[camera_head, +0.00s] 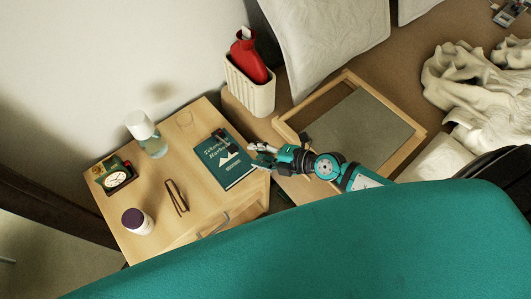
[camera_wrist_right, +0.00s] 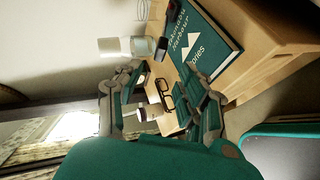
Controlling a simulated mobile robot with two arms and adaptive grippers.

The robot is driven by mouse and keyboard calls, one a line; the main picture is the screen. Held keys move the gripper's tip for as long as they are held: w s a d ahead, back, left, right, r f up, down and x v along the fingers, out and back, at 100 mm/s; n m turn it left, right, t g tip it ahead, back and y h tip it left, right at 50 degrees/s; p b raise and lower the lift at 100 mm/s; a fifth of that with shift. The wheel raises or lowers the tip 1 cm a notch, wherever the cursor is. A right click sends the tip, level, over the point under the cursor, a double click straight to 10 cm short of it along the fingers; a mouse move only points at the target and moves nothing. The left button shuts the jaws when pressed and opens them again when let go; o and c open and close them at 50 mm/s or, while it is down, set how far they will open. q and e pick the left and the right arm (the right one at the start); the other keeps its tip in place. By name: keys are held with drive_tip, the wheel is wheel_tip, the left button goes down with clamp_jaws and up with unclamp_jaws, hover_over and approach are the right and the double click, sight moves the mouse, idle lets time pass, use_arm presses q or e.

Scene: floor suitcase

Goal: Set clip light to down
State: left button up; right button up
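A small dark clip light (camera_head: 221,135) appears at the top edge of a teal book (camera_head: 228,165) on the wooden nightstand (camera_head: 190,226). Its lamp's exact angle is too small to tell. In the right wrist view a dark piece (camera_wrist_right: 178,12) at the book (camera_wrist_right: 208,40) looks like the same light. My right gripper (camera_head: 255,156) is just right of the book in the head view, apart from the light. In the wrist view its two fingers (camera_wrist_right: 165,82) are spread with nothing held between them. My left gripper is not in view.
The nightstand also holds a glass bottle (camera_head: 152,143), a clock (camera_head: 117,179), glasses (camera_head: 176,198) and a purple-lidded jar (camera_head: 136,221).

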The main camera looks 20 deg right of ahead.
drive_tip(key=v, duration=0.2)
drive_tip(key=shift+s+d+r, duration=0.15)
drive_tip(key=shift+d, duration=0.05)
